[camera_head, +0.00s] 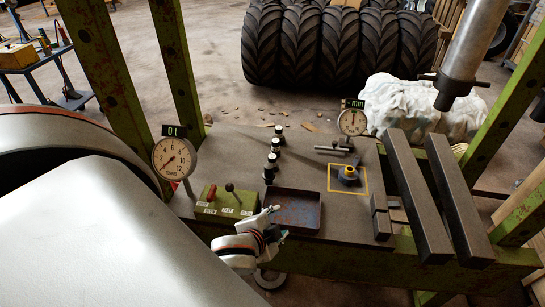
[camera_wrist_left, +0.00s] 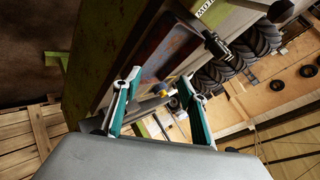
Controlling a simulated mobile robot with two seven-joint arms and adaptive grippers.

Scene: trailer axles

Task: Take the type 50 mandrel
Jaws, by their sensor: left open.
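Several small dark mandrels with pale bands stand upright in a row on the grey bench plate (camera_head: 240,146). The front ones (camera_head: 269,172) are behind the rust-blue tray (camera_head: 318,226), and the farthest (camera_head: 279,131) is near the back edge. I cannot read any type marking, so I cannot tell which is type 50. My left gripper (camera_head: 279,222) is open and empty, at the tray's front left corner, nearer to me than the mandrels and apart from them. In the left wrist view its two teal fingers (camera_wrist_left: 161,83) are spread. My right gripper is not in view.
A green lever box (camera_head: 228,200) and a round gauge (camera_head: 174,158) stand left of the tray. A yellow-topped fixture (camera_head: 348,174) sits in a yellow square, with a dial gauge (camera_head: 352,122) behind. Two heavy steel bars (camera_head: 416,195) lie at right. A metal ram (camera_head: 466,50) hangs above.

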